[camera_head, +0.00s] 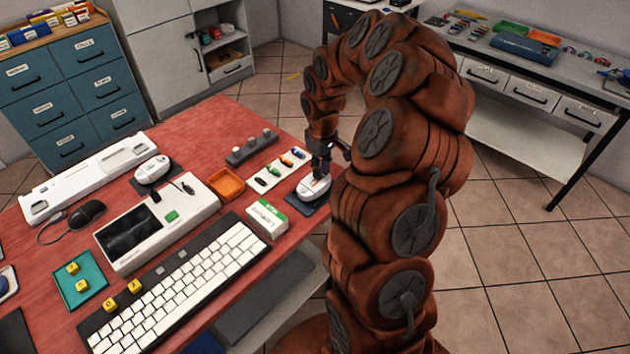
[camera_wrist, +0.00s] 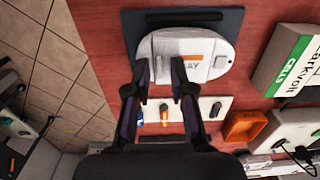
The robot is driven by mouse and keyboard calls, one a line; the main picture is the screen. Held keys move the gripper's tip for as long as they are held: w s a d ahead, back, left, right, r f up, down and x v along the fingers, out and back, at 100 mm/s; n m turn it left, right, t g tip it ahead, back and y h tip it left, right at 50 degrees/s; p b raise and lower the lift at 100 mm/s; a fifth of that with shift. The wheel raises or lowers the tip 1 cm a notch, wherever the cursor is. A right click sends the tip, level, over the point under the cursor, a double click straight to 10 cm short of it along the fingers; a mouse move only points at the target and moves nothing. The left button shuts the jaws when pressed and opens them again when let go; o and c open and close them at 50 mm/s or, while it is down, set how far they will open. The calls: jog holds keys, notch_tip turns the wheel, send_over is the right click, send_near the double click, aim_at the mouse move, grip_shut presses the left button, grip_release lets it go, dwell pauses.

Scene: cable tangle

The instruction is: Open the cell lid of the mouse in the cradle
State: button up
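The white mouse (camera_head: 311,190) sits on a dark cradle (camera_head: 297,202) at the table's right edge. It also shows in the wrist view (camera_wrist: 222,62), lying on the dark cradle (camera_wrist: 133,24). Its top carries a pale panel with an orange mark (camera_wrist: 193,57) and partly hidden lettering. I cannot tell for certain whether this panel is the cell lid or whether it is raised. My gripper (camera_wrist: 161,68) is open, its fingertips apart over the mouse's near edge, hiding part of it. In the head view my gripper (camera_head: 319,172) is right above the mouse; contact is unclear.
A white card with small coloured cells (camera_head: 276,170) lies beside the mouse, with an orange tray (camera_head: 226,184) further left. A green and white box (camera_head: 266,219) stands in front. Another white mouse (camera_head: 152,169) rests on a dark pad. A keyboard (camera_head: 190,285) fills the front.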

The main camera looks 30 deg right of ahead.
jog(key=shift+f, duration=0.3)
dwell(0.5)
jog(key=shift+r+b, duration=0.1)
jog(key=shift+b, duration=0.3)
dwell(0.4)
grip_shut()
